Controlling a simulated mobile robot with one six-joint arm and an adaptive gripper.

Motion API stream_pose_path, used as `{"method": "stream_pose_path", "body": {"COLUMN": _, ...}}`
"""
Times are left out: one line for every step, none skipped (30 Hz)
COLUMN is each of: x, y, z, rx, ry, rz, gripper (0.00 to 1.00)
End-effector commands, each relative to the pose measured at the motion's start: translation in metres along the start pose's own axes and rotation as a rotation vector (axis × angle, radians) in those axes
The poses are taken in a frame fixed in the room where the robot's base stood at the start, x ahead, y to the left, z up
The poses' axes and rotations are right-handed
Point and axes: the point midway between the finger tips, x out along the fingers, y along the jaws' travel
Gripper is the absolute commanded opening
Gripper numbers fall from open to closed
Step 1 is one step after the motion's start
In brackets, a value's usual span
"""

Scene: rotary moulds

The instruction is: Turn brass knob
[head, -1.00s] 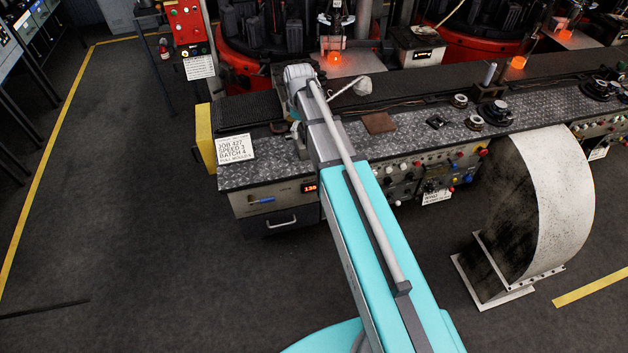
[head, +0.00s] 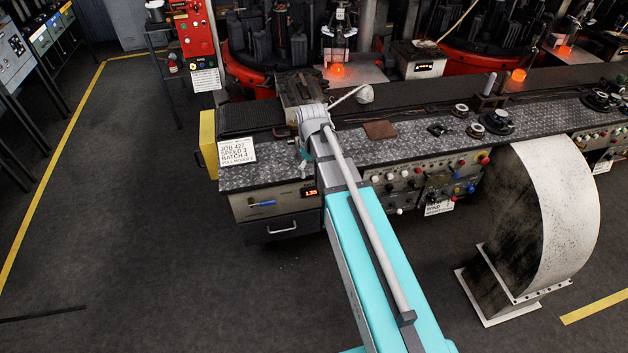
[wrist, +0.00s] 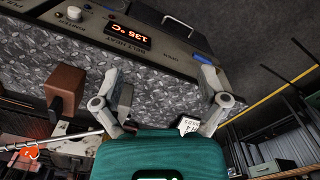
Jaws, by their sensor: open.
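No knob that I can tell is brass shows in either view. In the wrist view, the control panel (wrist: 150,62) appears upside down, with a lit 135 °C display (wrist: 128,36), a pale round knob (wrist: 74,14) and a blue lever (wrist: 180,27). My gripper (wrist: 160,66) is open and empty, its two fingers spread below the panel's edge in the picture. In the head view, my arm hides most of the gripper; the panel's display (head: 311,192) and blue lever (head: 262,203) show beside the arm.
The diamond-plate bench top (head: 262,174) carries a paper job sign (head: 237,151) and a brown plate (head: 380,130). More knobs and buttons line the panel (head: 408,180) right of my arm. A curved white guard (head: 560,205) stands right.

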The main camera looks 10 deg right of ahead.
Motion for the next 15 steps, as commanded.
{"method": "stream_pose_path", "body": {"x": 0.0033, "y": -0.0019, "z": 0.0033, "rx": 0.01, "ry": 0.0, "rz": 0.0, "gripper": 0.93}}
{"method": "stream_pose_path", "body": {"x": 0.004, "y": -0.0025, "z": 0.0044, "rx": 0.015, "ry": 0.0, "rz": 0.0, "gripper": 0.93}}
{"method": "stream_pose_path", "body": {"x": 0.0048, "y": -0.0032, "z": 0.0055, "rx": 0.021, "ry": 0.0, "rz": 0.0, "gripper": 0.93}}
{"method": "stream_pose_path", "body": {"x": 0.0052, "y": -0.0036, "z": 0.0062, "rx": 0.024, "ry": 0.0, "rz": 0.0, "gripper": 0.93}}
{"method": "stream_pose_path", "body": {"x": 0.0056, "y": -0.004, "z": 0.0068, "rx": 0.027, "ry": 0.0, "rz": 0.0, "gripper": 0.93}}
{"method": "stream_pose_path", "body": {"x": 0.0059, "y": -0.0044, "z": 0.0074, "rx": 0.031, "ry": 0.0, "rz": 0.0, "gripper": 0.93}}
{"method": "stream_pose_path", "body": {"x": 0.0061, "y": -0.0046, "z": 0.0078, "rx": 0.034, "ry": 0.0, "rz": 0.0, "gripper": 0.93}}
{"method": "stream_pose_path", "body": {"x": 0.0062, "y": -0.0048, "z": 0.008, "rx": 0.036, "ry": 0.0, "rz": 0.0, "gripper": 0.93}}
{"method": "stream_pose_path", "body": {"x": 0.0063, "y": -0.0049, "z": 0.0082, "rx": 0.037, "ry": 0.0, "rz": 0.0, "gripper": 0.93}}
{"method": "stream_pose_path", "body": {"x": 0.0063, "y": -0.005, "z": 0.0083, "rx": 0.038, "ry": 0.0, "rz": 0.0, "gripper": 0.93}}
{"method": "stream_pose_path", "body": {"x": 0.0063, "y": -0.0051, "z": 0.0083, "rx": 0.039, "ry": 0.0, "rz": 0.0, "gripper": 0.93}}
{"method": "stream_pose_path", "body": {"x": 0.0062, "y": -0.0051, "z": 0.0083, "rx": 0.039, "ry": 0.0, "rz": 0.0, "gripper": 0.93}}
{"method": "stream_pose_path", "body": {"x": 0.0062, "y": -0.0051, "z": 0.0082, "rx": 0.039, "ry": 0.0, "rz": 0.0, "gripper": 0.93}}
{"method": "stream_pose_path", "body": {"x": 0.0061, "y": -0.0051, "z": 0.0081, "rx": 0.039, "ry": 0.0, "rz": 0.0, "gripper": 0.93}}
{"method": "stream_pose_path", "body": {"x": 0.0061, "y": -0.0052, "z": 0.0081, "rx": 0.038, "ry": 0.0, "rz": 0.0, "gripper": 0.93}}
